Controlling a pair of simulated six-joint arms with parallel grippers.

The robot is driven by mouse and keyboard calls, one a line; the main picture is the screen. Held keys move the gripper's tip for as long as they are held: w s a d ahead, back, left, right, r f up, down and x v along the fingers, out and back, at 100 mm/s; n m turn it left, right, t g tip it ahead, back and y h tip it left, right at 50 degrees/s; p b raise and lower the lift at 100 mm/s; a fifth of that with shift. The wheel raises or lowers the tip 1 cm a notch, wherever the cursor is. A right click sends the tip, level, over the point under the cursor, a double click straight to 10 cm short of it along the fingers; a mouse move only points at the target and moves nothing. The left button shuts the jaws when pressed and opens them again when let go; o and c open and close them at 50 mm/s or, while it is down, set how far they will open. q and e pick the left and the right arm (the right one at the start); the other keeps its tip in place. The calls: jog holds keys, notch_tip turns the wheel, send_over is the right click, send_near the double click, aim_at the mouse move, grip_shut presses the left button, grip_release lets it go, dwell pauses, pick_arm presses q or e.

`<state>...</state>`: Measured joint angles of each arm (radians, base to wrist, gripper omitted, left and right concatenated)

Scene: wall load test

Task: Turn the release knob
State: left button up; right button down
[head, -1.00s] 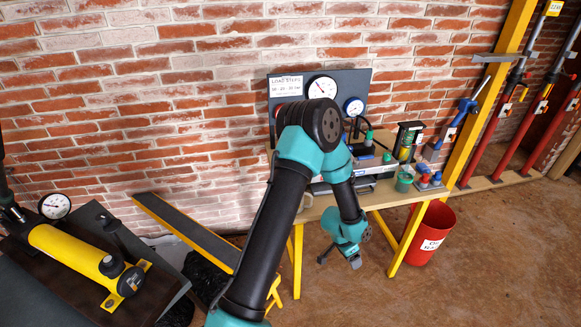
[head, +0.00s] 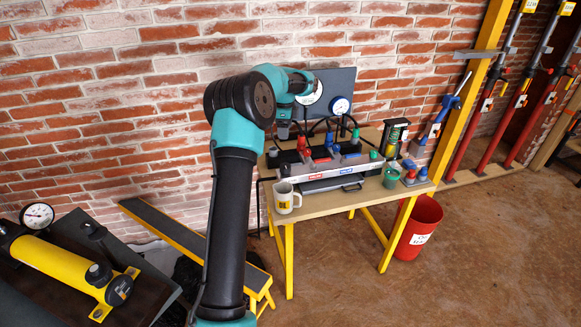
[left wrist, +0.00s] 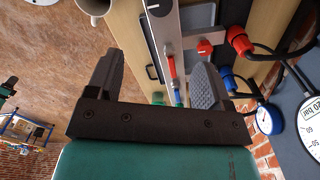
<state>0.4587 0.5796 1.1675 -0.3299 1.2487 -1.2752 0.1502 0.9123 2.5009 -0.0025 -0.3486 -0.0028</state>
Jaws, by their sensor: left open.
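My left gripper (left wrist: 155,78) is open and empty in the left wrist view, its dark fingers spread either side of a silver-grey manifold (left wrist: 178,25). A red lever (left wrist: 171,66) shows between the fingers. A small red knob (left wrist: 205,48) sits on the manifold just beyond the right fingertip, apart from it. I cannot tell for sure which of these is the release knob. In the head view my left arm reaches over the left end of the bench, and its gripper is mostly hidden there. The manifold (head: 330,172) lies along the bench top. The right gripper is not in view.
Red (left wrist: 240,40) and blue (left wrist: 230,83) hose connectors and a gauge (left wrist: 270,119) are right of the gripper. A red bin (head: 419,230) stands by the bench. A yellow pump (head: 62,268) is at left.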

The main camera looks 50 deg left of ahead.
aim_at(285, 166)
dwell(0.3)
pick_arm(q)
notch_tip(285, 166, down, 18)
jog(key=shift+r, duration=0.25)
dwell(0.5)
jog(key=c, duration=0.9)
